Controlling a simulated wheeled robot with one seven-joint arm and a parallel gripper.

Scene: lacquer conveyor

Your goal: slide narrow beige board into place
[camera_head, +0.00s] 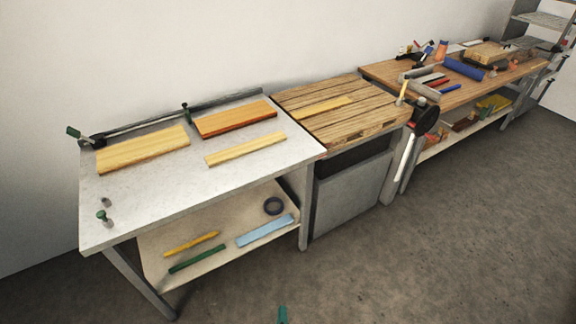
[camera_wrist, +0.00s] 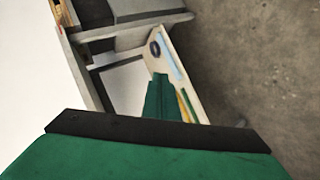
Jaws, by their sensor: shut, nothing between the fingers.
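A narrow beige board (camera_head: 245,149) lies flat on the grey-topped table (camera_head: 180,192), near its right front part. A wider yellowish board (camera_head: 143,149) lies to its left, and an orange-brown board (camera_head: 235,119) lies behind it; they are apart. Another narrow yellowish board (camera_head: 322,105) lies on the slatted wooden pallet (camera_head: 355,125) to the right. My gripper is shut and empty; its green fingers (camera_wrist: 161,80) show together in the wrist view. In the head view only a green tip (camera_head: 282,314) shows at the bottom edge, over the floor, away from the boards.
A rail with green-handled clamps (camera_head: 185,112) runs along the table's back edge. Small knobs (camera_head: 104,216) stand at the front left. The lower shelf holds a dark ring (camera_head: 273,206) and blue, yellow and green strips. A cluttered workbench (camera_head: 460,92) stands right. The floor in front is clear.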

